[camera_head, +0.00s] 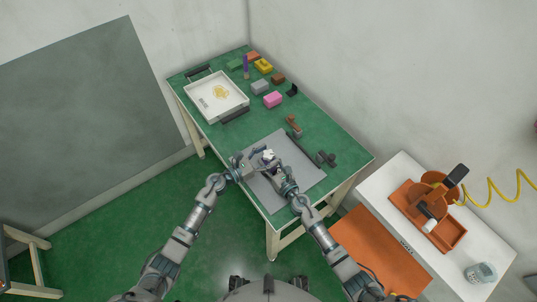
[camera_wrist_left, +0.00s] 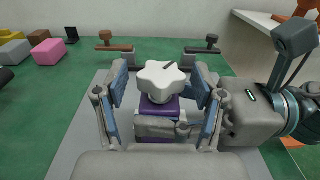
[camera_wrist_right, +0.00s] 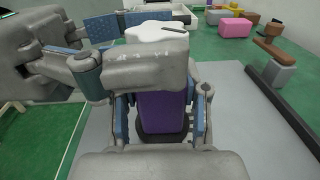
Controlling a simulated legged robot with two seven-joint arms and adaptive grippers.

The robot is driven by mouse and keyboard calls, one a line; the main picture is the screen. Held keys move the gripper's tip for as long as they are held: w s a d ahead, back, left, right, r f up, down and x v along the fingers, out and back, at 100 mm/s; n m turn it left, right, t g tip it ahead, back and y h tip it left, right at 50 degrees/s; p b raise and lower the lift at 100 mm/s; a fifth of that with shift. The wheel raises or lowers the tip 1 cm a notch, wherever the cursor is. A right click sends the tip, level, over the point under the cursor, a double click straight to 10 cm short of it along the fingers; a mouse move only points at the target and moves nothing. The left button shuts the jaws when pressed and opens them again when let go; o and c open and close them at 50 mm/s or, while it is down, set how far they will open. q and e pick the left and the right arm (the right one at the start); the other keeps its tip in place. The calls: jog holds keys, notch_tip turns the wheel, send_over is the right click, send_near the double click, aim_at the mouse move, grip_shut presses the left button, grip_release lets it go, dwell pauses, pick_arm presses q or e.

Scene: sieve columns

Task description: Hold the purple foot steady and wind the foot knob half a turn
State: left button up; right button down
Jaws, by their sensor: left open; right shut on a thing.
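The white star-shaped foot knob (camera_wrist_left: 158,78) has a dark line on top and sits on the upright purple foot (camera_wrist_right: 164,112). The knob also shows in the right wrist view (camera_wrist_right: 152,31) and, small, in the head view (camera_head: 268,155). My left gripper (camera_wrist_left: 161,88) is open, with one finger on each side of the knob and gaps visible. My right gripper (camera_wrist_right: 161,118) is shut on the purple foot, below the knob. A finger of my right gripper hides part of the foot in the left wrist view.
The foot stands over a grey mat (camera_head: 305,172) on the green table (camera_head: 335,155). A brown-handled piece (camera_head: 294,125) and a dark-handled piece (camera_head: 326,158) stand near the mat. A white tray (camera_head: 243,101) and several coloured blocks lie farther back.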

pick_arm(q)
jog(key=shift+w+d, duration=0.2)
jog(key=shift+d, duration=0.1)
jog(key=c, duration=1.2)
jog(key=shift+o, duration=0.2)
jog(key=shift+w+a, duration=0.1)
jog(key=shift+a, duration=0.05)
jog(key=shift+m+g, duration=0.4)
jog(key=m+g+h, duration=0.2)
jog(key=g, duration=0.1)
jog(key=shift+w+g, duration=0.1)
jog(key=shift+g, duration=0.2)
jog(key=shift+f+m+g+h, duration=0.1)
jog(key=shift+m+g+h, duration=0.15)
jog(key=shift+m+g, duration=1.1)
jog(key=shift+m+g+h, duration=0.25)
jog(key=shift+m+g, duration=0.6)
jog(key=shift+g, duration=0.9)
jog(key=shift+m+g, duration=0.4)
jog(key=shift+g, duration=0.1)
